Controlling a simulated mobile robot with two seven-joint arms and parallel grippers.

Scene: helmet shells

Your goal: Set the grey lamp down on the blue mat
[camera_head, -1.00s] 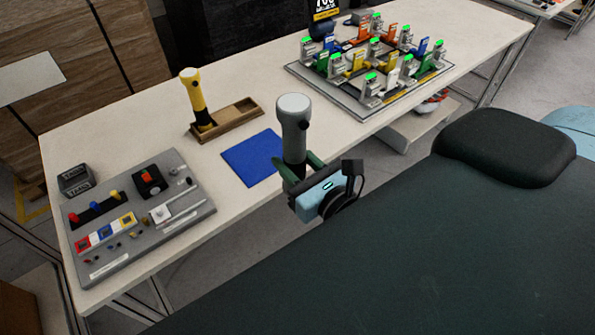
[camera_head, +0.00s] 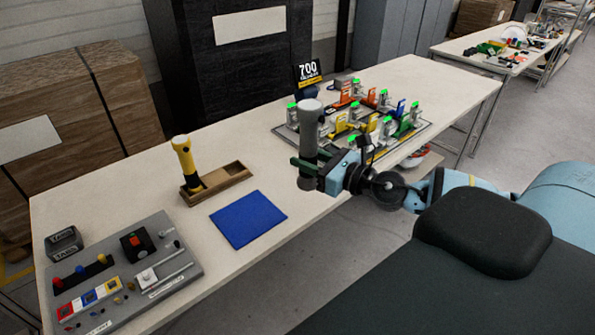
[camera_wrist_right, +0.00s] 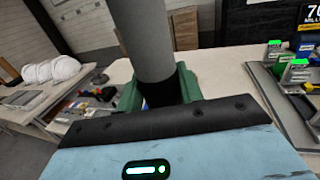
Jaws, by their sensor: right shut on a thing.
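The grey lamp (camera_head: 309,130) is upright in my right gripper (camera_head: 306,165), which is shut on its lower part. It is held to the right of the blue mat (camera_head: 248,219), near the table's front edge. In the right wrist view the grey lamp (camera_wrist_right: 150,40) stands between the green fingers of my right gripper (camera_wrist_right: 160,92); its top is out of that view. The blue mat lies flat and bare on the table. My left gripper is not in view.
A yellow lamp (camera_head: 183,157) stands in a wooden tray (camera_head: 229,179) behind the mat. A grey control panel (camera_head: 180,262) is at the left. A board (camera_head: 425,128) with several coloured fixtures lies behind my right gripper. The white table (camera_head: 130,184) has bare room around the mat.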

